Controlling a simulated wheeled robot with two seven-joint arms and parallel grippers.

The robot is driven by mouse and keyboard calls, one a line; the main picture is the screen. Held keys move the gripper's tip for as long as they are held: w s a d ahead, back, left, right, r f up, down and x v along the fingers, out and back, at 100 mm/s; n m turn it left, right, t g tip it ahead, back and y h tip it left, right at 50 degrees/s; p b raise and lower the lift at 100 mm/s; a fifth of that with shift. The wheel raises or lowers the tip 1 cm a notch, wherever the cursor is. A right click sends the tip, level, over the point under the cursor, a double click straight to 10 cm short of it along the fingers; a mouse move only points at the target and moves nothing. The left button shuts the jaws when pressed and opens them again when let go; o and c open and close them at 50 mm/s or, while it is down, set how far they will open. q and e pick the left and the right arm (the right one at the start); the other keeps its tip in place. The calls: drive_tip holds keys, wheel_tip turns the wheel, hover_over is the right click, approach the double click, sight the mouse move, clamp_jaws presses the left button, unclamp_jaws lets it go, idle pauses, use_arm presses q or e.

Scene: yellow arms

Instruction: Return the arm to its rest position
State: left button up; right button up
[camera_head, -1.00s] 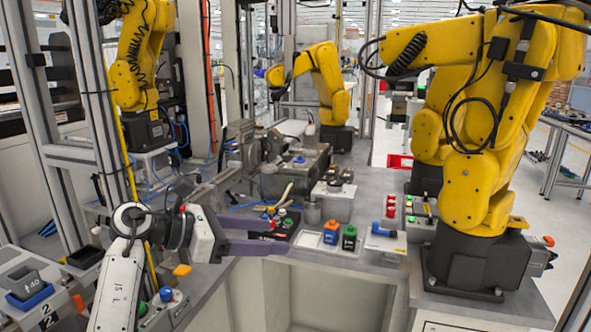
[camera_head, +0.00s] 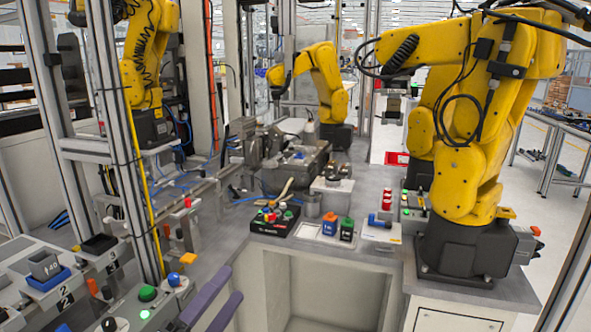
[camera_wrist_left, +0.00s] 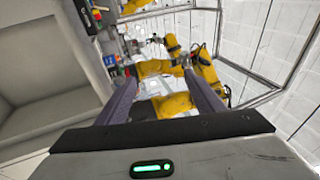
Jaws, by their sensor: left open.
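My left gripper (camera_head: 234,282) shows at the bottom of the head view as two parallel purple fingers, apart and with nothing between them. They reach up from the lower edge, in front of the workbench. The rest of my left arm is out of this view. In the left wrist view the two purple fingers of my left gripper (camera_wrist_left: 160,78) stand wide apart, and the space between them is empty. Yellow robot arms and the cell frame show far beyond them. My right gripper is in neither view.
A button box (camera_head: 272,221), an orange-topped container (camera_head: 329,226) and a green-topped one (camera_head: 347,230) stand on the grey bench. A large yellow robot (camera_head: 468,180) stands at right. A control panel with a green button (camera_head: 147,293) is left of my fingers. An open recess (camera_head: 320,285) lies to their right.

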use_arm(q)
drive_tip(key=s+a+f+n+y, duration=0.3)
drive_tip(key=f+n+y, duration=0.1)
drive_tip(key=f+n, duration=0.2)
drive_tip(key=s+a+f+n+y, duration=0.2)
drive_tip(key=s+f+n+y, duration=0.1)
drive_tip(key=f+n, duration=0.25)
drive_tip(key=s+d+f+n+g+y, duration=0.1)
drive_tip(key=s+f+n+g, duration=0.9)
drive_tip(key=s+f, duration=1)
drive_tip(key=shift+s+d+f+n, duration=0.25)
drive_tip(key=shift+s+n, duration=0.3)
drive_tip(key=shift+s, duration=0.55)
drive_tip(key=shift+a, duration=0.1)
drive_tip(key=shift+c, duration=0.3)
